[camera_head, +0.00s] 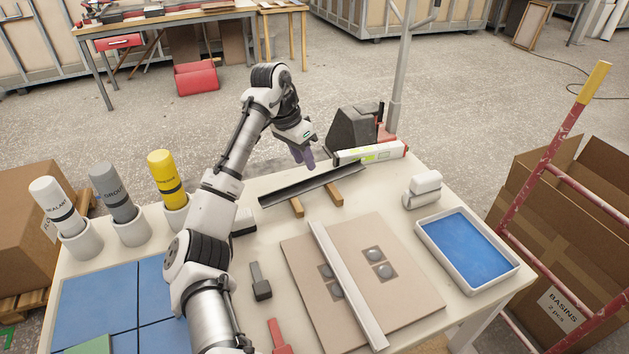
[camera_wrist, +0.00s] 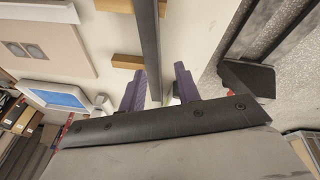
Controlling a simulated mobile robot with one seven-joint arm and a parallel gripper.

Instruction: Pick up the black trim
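The black trim (camera_head: 313,187) is a long dark strip lying across two small wooden blocks on the table. In the wrist view the trim (camera_wrist: 148,45) runs lengthwise, and its near part passes between my two purple fingers. My gripper (camera_head: 304,157) is over the far side of the trim, near its middle, with its fingers pointing down. In the wrist view my gripper (camera_wrist: 160,72) is open, with a wide gap between the fingers. The fingers appear apart from the trim; their exact height over it is hard to tell.
A beige board (camera_head: 410,290) with a pale bar (camera_head: 345,280) lies in front. Bottles (camera_head: 167,178) stand left; a blue-filled tray (camera_head: 505,257) sits right.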

